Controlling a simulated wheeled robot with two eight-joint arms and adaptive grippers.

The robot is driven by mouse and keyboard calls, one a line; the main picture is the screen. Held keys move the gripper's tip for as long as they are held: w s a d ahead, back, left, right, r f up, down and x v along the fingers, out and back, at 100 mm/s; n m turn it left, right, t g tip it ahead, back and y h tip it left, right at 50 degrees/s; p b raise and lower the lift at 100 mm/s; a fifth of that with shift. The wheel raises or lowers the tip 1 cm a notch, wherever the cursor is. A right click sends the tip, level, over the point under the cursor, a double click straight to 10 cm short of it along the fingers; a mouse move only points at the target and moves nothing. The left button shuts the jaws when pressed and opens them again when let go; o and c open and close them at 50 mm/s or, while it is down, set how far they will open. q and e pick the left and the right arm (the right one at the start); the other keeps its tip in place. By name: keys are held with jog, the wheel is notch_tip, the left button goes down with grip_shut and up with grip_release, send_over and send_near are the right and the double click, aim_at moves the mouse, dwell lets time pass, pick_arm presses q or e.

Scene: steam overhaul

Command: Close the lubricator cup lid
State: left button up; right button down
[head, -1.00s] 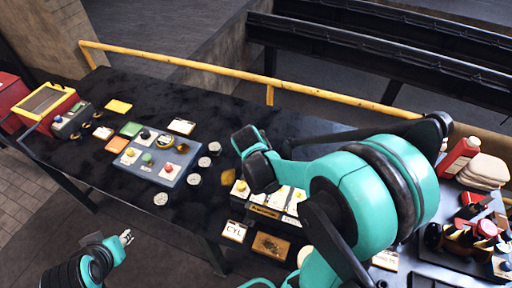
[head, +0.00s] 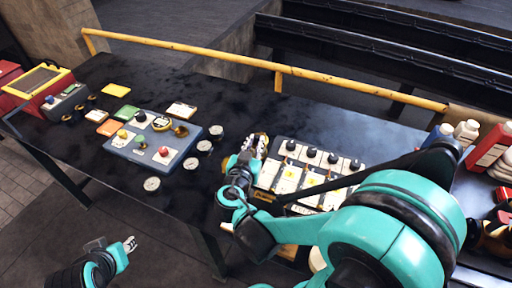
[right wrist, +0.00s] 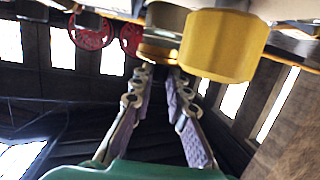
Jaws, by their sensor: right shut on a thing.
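My right gripper (head: 259,143) reaches to the left end of the panel with white plates (head: 288,180) in the head view. In the right wrist view its two fingers (right wrist: 158,75) are close together, their tips shut on a round brass-and-grey part (right wrist: 161,42). A larger yellow-brass cup (right wrist: 224,45) sits right beside that part. I cannot tell whether the held part is the lubricator cup lid or the cup's body. In the head view my gripper hides most of this spot. My left gripper (head: 129,243) is at the lower left, away from the table; its opening is too small to judge.
A blue-grey board (head: 150,155) with coloured knobs and a brass fitting lies left of centre, with grey discs beside it. A yellow rail (head: 330,80) runs along the table's back. Red and white bottles (head: 490,145) stand at the right. The table behind the panel is clear.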

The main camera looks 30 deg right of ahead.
jog(key=shift+f+h+b, duration=0.2)
jog(key=shift+h+b, duration=0.1)
jog(key=c, duration=1.5)
grip_release()
jog(key=v, duration=1.2)
jog(key=shift+s, duration=0.1)
jog(key=shift+f, duration=0.15)
